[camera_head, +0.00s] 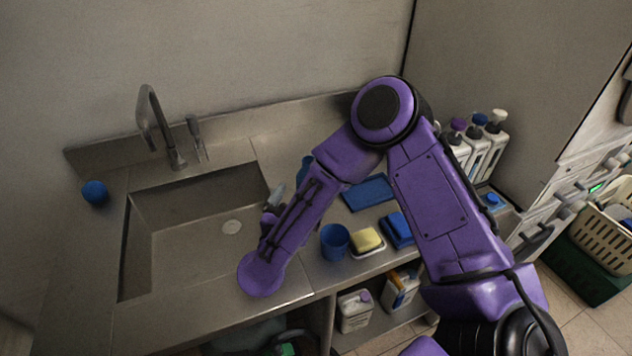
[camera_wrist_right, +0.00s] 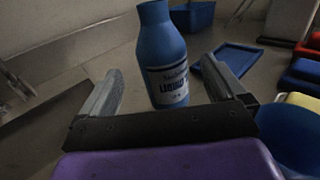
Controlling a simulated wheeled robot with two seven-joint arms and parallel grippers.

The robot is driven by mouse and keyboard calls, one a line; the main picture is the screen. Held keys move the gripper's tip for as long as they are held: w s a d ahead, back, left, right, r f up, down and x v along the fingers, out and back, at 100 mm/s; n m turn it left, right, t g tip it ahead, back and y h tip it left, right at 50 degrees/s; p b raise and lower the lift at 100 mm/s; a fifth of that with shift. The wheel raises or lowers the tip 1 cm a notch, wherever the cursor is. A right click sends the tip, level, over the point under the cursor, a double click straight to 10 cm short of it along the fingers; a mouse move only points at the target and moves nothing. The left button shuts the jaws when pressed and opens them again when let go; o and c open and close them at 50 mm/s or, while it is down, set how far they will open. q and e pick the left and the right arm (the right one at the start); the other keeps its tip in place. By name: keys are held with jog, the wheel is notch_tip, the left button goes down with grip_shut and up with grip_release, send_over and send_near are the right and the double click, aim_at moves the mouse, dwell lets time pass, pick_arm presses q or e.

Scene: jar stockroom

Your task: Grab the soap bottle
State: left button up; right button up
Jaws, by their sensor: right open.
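The soap bottle (camera_wrist_right: 167,60) is blue with a white label reading "LIQUID", and stands upright in the right wrist view. In the head view only a blue part of it (camera_head: 305,166) shows behind my right arm. My right gripper (camera_wrist_right: 161,66) is open and empty, its two fingers to the left and right of the bottle in the picture. I cannot tell how deep the bottle is between them. In the head view this gripper (camera_head: 275,198) is over the sink's right edge, mostly hidden by my arm. My left gripper is not in view.
A sink (camera_head: 190,240) with a faucet (camera_head: 155,125) lies left. Right of the arm are a blue cup (camera_head: 335,242), a yellow sponge (camera_head: 367,240), a blue tray (camera_head: 369,193) and blue sponges (camera_head: 398,230). White pump bottles (camera_head: 492,145) stand at the back right.

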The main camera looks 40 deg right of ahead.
notch_tip(320, 180, down, 2)
jog(key=shift+d+f, duration=0.1)
jog(key=p+x, duration=0.2)
jog(key=x, duration=0.5)
jog(key=shift+d+p, duration=0.15)
jog(key=shift+p, duration=0.25)
jog(key=shift+w+d, duration=0.1)
jog(key=shift+d, duration=0.1)
jog(key=shift+a, duration=0.1)
jog(key=c, duration=1.2)
jog(key=shift+o, duration=0.2)
